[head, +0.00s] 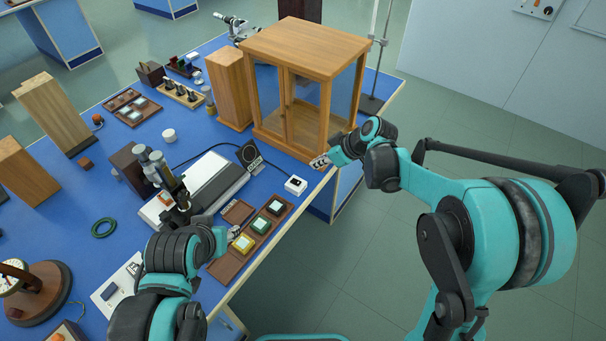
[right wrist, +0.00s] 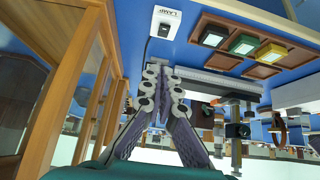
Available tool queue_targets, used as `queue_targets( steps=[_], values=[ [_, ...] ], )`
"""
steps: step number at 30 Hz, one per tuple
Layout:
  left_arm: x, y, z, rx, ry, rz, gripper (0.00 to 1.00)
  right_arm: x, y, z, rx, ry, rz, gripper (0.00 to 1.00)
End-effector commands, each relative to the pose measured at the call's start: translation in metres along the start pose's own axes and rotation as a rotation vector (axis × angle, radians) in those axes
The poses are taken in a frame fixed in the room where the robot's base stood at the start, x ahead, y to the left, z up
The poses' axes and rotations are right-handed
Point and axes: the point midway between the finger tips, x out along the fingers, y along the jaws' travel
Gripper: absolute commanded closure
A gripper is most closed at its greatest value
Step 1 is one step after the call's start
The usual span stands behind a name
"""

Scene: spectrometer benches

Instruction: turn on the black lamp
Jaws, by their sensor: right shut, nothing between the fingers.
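A small white switch box (head: 295,186) sits near the table's right edge; in the right wrist view the same box (right wrist: 165,22) reads LAMP and has a dark rocker. A black square housing with a round face (head: 249,154), perhaps the black lamp, stands left of it at the end of a white-topped bench unit; I see no light from it. My right gripper (head: 320,162) is beyond the switch box, beside the wooden cabinet, apart from the box. In the right wrist view its fingers (right wrist: 163,72) are together and empty. My left gripper (head: 234,231) is by the brown trays; its fingers are too small to judge.
A glazed wooden cabinet (head: 303,50) stands close to my right gripper. Brown trays with green and yellow blocks (head: 243,243) lie in front of the switch box. A dark cable (right wrist: 146,52) runs from the box. Floor right of the table is clear.

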Motion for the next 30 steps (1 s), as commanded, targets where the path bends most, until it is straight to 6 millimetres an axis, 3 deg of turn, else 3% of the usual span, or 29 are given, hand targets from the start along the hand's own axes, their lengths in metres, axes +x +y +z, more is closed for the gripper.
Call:
queue_targets(
  steps=[11, 25, 30],
  values=[
    [0.003, 0.0, 0.003, 0.0, 0.0, 0.0, 0.6, 0.009, 0.0, 0.001, 0.0, 0.0, 0.0, 1.0],
    [0.031, 0.0, 0.022, 0.0, 0.0, 0.0, 0.6, 0.103, 0.0, 0.002, 0.001, 0.0, 0.001, 1.0],
    [0.04, 0.0, 0.029, 0.0, 0.0, 0.0, 0.6, 0.12, 0.0, 0.02, 0.003, 0.0, 0.002, 1.0]
  ],
)
